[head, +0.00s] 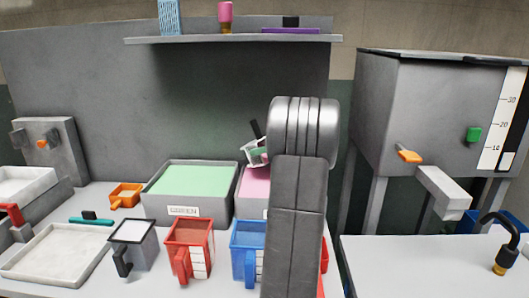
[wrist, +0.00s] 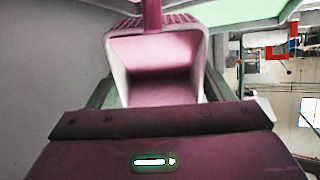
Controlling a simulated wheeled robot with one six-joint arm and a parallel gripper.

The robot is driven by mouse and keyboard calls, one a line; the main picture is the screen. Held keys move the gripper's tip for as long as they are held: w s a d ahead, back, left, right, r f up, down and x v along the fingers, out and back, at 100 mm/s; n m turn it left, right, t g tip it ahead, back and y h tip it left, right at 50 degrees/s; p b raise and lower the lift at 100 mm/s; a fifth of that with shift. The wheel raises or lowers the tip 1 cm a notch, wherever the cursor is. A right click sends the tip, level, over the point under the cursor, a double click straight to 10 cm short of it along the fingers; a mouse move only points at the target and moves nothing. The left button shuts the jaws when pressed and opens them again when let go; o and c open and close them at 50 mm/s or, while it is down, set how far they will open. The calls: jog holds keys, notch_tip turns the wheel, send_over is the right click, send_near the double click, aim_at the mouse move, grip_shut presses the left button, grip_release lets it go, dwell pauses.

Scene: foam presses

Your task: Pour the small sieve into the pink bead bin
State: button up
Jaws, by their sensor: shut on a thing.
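The pink bead bin (head: 254,186) is a grey box with pink contents at the back of the table, its right part hidden behind my arm. A small pale vessel, seemingly the small sieve (head: 256,153), is tilted above the bin's back part. In the wrist view the sieve (wrist: 155,68) has white walls and a pink-tinted inside, facing the camera; I see no loose beads falling. My gripper (wrist: 157,96) is shut on it. In the head view my gripper is mostly hidden behind my arm.
A bin of green beads (head: 190,181) stands left of the pink one. A grey jug (head: 132,240), a red jug (head: 190,245) and a blue jug (head: 247,245) stand in front. A shelf (head: 235,39) runs above. A grey machine (head: 430,110) stands right.

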jog(key=shift+s+d+f+t+y+b, duration=0.15)
jog(key=shift+d+f+t+y+b, duration=0.3)
jog(key=shift+b, duration=1.65)
jog(key=shift+s+t+y+b, duration=0.15)
jog(key=shift+y+b, duration=0.55)
jog(key=shift+b, duration=1.35)
jog(key=shift+s+d+f+t+y+b, duration=0.1)
jog(key=shift+d+f+t+y+b, duration=0.3)
jog(key=shift+b, duration=1.7)
jog(key=shift+a+r+y+b, duration=0.1)
jog(key=shift+r+y+b, duration=0.2)
jog(key=shift+b, duration=0.25)
jog(key=shift+f+b, duration=0.2)
jog(key=shift+b, duration=0.35)
jog(key=shift+s+d+t+y+b, duration=0.15)
jog(key=shift+d+t+y+b, duration=0.3)
jog(key=shift+b, duration=1.2)
jog(key=shift+s+t+y+b, duration=0.15)
jog(key=shift+y+b, duration=0.5)
jog(key=shift+b, duration=1.05)
jog(key=shift+s+d+t+y+b, duration=0.1)
jog(key=shift+d+t+y+b, duration=0.3)
jog(key=shift+b, duration=1.25)
